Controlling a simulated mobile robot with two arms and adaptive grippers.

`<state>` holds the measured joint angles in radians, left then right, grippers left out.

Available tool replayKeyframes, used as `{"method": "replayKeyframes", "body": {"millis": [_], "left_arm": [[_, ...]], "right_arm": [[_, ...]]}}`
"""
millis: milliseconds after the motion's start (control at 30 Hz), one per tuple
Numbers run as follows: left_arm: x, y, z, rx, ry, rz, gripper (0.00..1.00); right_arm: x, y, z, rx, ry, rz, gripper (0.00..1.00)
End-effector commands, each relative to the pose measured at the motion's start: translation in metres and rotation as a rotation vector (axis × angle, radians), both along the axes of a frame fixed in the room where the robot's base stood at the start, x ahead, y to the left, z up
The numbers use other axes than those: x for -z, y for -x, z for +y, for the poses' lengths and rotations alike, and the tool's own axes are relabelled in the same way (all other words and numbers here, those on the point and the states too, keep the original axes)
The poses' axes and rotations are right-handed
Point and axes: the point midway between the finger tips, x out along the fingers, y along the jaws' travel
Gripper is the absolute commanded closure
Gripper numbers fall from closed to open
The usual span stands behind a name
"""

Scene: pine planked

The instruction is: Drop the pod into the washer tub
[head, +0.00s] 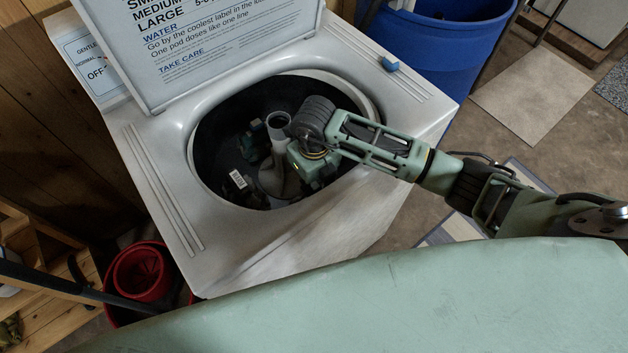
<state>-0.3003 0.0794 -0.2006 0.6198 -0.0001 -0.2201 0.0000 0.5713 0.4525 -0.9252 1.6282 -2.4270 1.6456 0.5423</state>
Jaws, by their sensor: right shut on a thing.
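The white top-load washer (188,108) stands with its lid (213,45) raised. Its dark tub (210,135) is open, with a pale grey agitator (279,170) in the middle. My right gripper (308,172) reaches in from the right, down into the tub beside the agitator. Its wrist covers the fingertips. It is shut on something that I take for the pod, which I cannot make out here. My left gripper is out of view.
Dark items lie in the tub, one with a white label (238,180). A small blue object (390,63) sits on the washer top's right corner. A blue bin (440,50) stands behind right. A red bucket (142,272) stands at the lower left.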

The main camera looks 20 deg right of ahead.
Motion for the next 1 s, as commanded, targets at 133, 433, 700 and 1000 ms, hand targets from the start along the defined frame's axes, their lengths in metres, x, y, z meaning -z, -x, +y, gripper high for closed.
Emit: {"method": "replayKeyframes", "body": {"millis": [133, 433, 700, 1000], "left_arm": [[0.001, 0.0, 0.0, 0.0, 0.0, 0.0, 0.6], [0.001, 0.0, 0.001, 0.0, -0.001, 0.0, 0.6], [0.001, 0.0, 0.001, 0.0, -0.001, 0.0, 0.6], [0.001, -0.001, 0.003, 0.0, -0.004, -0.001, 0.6]], "right_arm": [[0.002, 0.0, 0.0, 0.0, 0.0, 0.0, 0.95], [0.002, 0.0, 0.0, 0.0, 0.0, 0.0, 0.65], [0.002, 0.0, 0.0, 0.0, 0.0, 0.0, 0.55], [-0.013, -0.001, 0.0, -0.001, -0.001, -0.003, 0.55]]}}
